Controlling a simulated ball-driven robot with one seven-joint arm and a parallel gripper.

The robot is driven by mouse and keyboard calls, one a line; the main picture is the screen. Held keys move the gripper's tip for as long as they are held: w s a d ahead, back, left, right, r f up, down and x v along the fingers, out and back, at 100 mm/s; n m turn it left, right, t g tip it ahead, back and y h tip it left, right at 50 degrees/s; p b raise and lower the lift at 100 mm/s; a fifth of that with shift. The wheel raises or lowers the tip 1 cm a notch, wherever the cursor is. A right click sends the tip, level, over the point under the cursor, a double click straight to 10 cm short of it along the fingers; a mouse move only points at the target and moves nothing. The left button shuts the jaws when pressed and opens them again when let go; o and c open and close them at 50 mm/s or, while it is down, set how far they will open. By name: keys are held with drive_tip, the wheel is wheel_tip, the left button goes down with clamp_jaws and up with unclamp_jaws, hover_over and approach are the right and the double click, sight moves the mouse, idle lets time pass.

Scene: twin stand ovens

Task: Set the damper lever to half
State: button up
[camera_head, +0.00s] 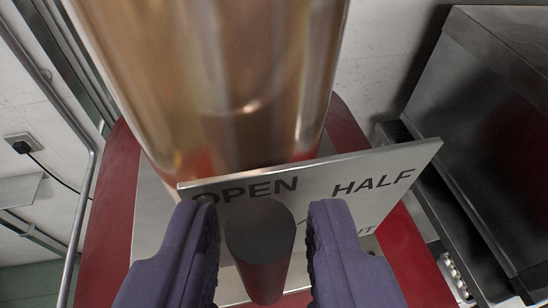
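The damper lever (261,250) is a dark, rounded grip with a reddish sheen on its lower part, in the middle of the view. Behind it is a pale metal plate (318,190) lettered OPEN and HALF, with a partly hidden word ending in UT lower down. The lever's end is just under the word OPEN, and HALF is to its right. My gripper (263,215) has two purple ribbed fingers, one on each side of the lever. It is open, with a narrow gap showing on both sides.
A large shiny copper-coloured pipe (215,70) rises behind the plate. Red panels (110,215) flank it. A dark steel cabinet (490,130) stands at the right. A grey pipe (85,190) and a wall socket (20,144) with a black cable are at the left.

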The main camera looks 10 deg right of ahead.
drive_tip(key=shift+x, duration=0.9)
clamp_jaws()
